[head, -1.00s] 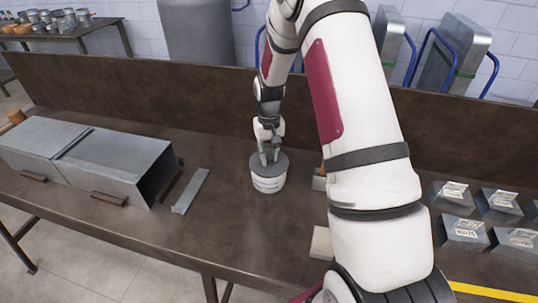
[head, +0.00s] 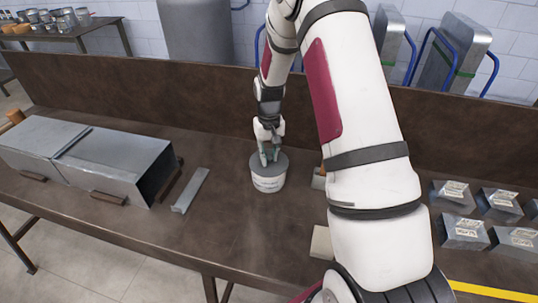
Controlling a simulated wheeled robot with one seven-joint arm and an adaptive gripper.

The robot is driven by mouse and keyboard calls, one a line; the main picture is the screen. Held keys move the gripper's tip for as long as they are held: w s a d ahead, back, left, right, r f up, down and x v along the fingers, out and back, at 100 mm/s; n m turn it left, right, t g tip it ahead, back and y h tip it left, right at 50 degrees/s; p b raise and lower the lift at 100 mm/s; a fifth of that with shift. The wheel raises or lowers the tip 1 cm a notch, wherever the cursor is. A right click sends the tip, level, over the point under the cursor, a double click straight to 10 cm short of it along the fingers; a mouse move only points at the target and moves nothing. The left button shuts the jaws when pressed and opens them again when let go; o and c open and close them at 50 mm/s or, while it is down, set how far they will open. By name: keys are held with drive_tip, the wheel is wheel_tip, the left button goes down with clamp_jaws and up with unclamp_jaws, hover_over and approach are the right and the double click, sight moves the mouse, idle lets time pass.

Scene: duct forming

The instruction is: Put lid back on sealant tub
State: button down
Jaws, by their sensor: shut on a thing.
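The sealant tub (head: 268,184) is a white round tub with a label, standing upright on the brown workbench. The grey lid (head: 256,163) lies over the tub's top and looks level; whether it is fully seated cannot be told. My gripper (head: 268,158) points down at the top of the tub and is shut on the lid. The fingertips partly hide the lid's middle.
A grey metal duct (head: 100,160) lies on the workbench (head: 235,235) to the left, with a metal strip (head: 190,190) between it and the tub. Several labelled grey blocks (head: 462,232) stand at right. A brown backboard (head: 180,113) runs behind. Bench in front of the tub is clear.

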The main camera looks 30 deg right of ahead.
idle(0.3)
drive_tip(key=c, duration=0.8)
unclamp_jaws()
drive_tip(key=shift+c, duration=0.2)
drive_tip(key=shift+r+p, duration=0.6)
drive_tip(key=shift+r, duration=2.9)
clamp_jaws()
